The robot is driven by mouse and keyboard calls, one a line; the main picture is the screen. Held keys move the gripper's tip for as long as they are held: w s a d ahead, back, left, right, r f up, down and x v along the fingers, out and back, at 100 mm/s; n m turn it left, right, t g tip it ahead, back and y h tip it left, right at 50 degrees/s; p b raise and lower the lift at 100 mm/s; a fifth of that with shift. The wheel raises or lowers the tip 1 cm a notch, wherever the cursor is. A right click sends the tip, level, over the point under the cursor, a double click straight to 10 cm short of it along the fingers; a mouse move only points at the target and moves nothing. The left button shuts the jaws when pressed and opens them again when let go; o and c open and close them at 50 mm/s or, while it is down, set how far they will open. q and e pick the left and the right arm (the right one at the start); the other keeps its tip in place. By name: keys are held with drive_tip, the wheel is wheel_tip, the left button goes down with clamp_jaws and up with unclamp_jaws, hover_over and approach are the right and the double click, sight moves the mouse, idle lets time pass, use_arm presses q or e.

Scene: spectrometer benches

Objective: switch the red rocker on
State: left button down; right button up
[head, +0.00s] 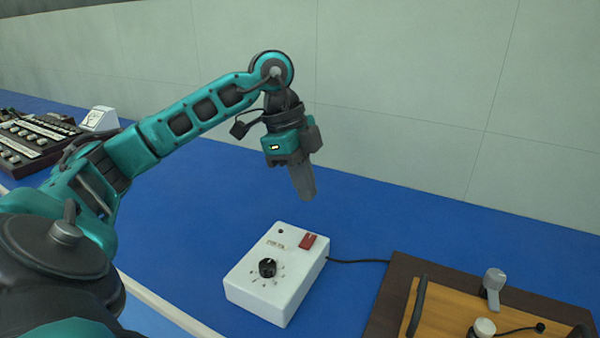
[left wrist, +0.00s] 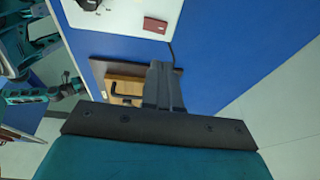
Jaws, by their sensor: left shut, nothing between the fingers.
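The red rocker (head: 308,241) sits on the top face of a white box (head: 262,298), near its far right corner. The box also carries a black knob (head: 267,267). My left gripper (head: 307,198) is shut and empty, pointing down in the air above the far side of the box, apart from the rocker. In the left wrist view the red rocker (left wrist: 155,25) shows near the top, beyond the shut fingers (left wrist: 163,70), on the white box (left wrist: 120,15). My right gripper does not show clearly in either view.
A dark-edged wooden board (head: 455,300) with a handle and fittings lies to the right of the box, with a black cable between them. A dark panel (head: 35,135) with several knobs and a small white meter (head: 99,119) stand at the far left. Blue bench top (head: 190,205) is clear left of the box.

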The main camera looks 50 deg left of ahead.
use_arm(q)
hover_over(316, 237)
drive_tip(key=f, duration=0.4)
drive_tip(key=f+b, duration=0.1)
drive_tip(key=f, duration=0.1)
drive_tip(key=shift+s+a+f, duration=0.2)
drive_tip(key=shift+a+f, duration=0.1)
drive_tip(key=shift+a, duration=0.1)
drive_tip(key=shift+w+f, duration=0.15)
drive_tip(key=shift+f, duration=0.65)
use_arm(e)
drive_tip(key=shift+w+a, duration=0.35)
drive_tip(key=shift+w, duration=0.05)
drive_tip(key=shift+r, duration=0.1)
use_arm(q)
drive_tip(key=shift+a+p, duration=0.1)
drive_tip(key=shift+p, duration=0.75)
drive_tip(key=shift+w+f+g, duration=0.15)
drive_tip(key=shift+f+g, duration=0.1)
drive_tip(key=shift+g, duration=0.05)
drive_tip(key=shift+r, duration=0.1)
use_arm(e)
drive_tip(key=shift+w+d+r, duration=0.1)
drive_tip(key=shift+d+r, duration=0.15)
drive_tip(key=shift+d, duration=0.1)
use_arm(q)
drive_tip(key=shift+s, duration=0.2)
